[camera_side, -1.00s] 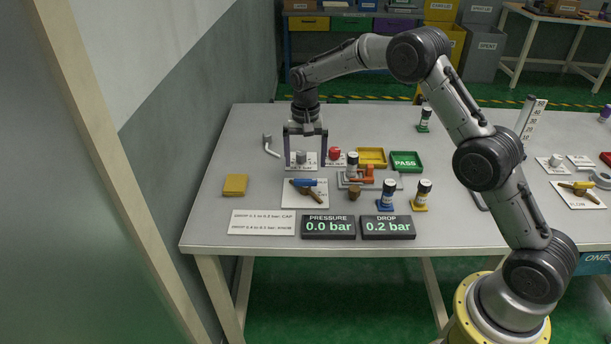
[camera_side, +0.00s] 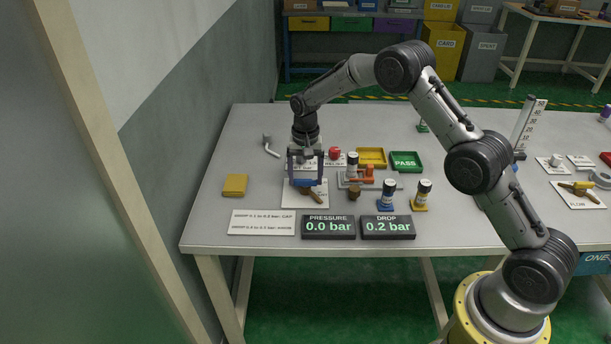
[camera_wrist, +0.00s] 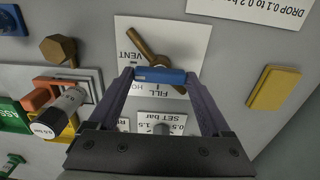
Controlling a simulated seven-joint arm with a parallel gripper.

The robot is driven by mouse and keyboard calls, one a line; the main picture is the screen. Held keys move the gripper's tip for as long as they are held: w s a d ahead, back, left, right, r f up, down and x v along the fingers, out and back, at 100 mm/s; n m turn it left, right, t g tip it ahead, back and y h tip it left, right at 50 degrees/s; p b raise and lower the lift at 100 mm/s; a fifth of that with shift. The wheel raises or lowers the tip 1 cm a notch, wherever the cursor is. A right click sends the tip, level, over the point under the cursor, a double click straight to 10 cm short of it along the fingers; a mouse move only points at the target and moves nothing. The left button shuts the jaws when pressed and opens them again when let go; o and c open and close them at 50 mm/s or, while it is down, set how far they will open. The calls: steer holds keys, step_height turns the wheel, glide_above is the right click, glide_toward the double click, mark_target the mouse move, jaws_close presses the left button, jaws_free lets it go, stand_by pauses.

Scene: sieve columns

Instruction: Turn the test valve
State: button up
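The test valve has a brown bar (camera_wrist: 150,45) and a blue grip (camera_wrist: 160,75) on a white plate (camera_side: 318,202). In the wrist view the plate's VENT and FILL labels show, and a third label is partly hidden. My gripper (camera_side: 305,181) is right over the valve. In the wrist view its two fingertips (camera_wrist: 160,73) are wide apart, one near each end of the blue grip. I cannot tell whether they touch it. In the side view the brown bar points toward the lower right, and my gripper partly hides the blue grip.
The displays (camera_side: 328,227) read pressure 0.0 bar and drop 0.2 bar. A SET bar knob (camera_wrist: 163,128) is behind the valve. A brown hexagonal knob (camera_side: 354,193), dark-capped cylinders (camera_side: 387,194) and an orange-handled fixture (camera_side: 369,171) are right. A yellow block (camera_side: 235,185) is left.

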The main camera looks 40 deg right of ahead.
steer(key=c, duration=0.5)
steer(key=shift+n, duration=0.3)
steer(key=n, duration=0.4)
steer(key=shift+r, duration=0.1)
steer(key=n, duration=0.4)
steer(key=shift+n, duration=0.4)
steer(key=n, duration=0.4)
steer(key=shift+n, duration=2.2)
